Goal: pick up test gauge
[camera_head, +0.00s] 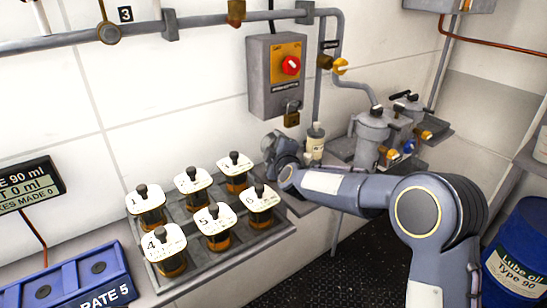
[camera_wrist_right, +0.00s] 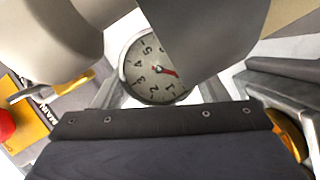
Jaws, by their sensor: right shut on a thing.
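The test gauge (camera_wrist_right: 152,78) shows in the right wrist view as a round, pale dial with dark numbers and a red needle. My right gripper (camera_head: 275,150) is shut on it. A grey finger covers the dial's right side. In the head view the gripper is beside the wall, below the switch box and left of a small bottle. I cannot clearly make out the gauge there. My left gripper is not in view.
A grey tray (camera_head: 205,262) with several numbered, white-topped jars stands left of my right gripper. A switch box (camera_head: 276,76) with a red knob and padlock hangs above. Grey filter housings (camera_head: 370,137) stand right, a blue drum (camera_head: 518,255) far right.

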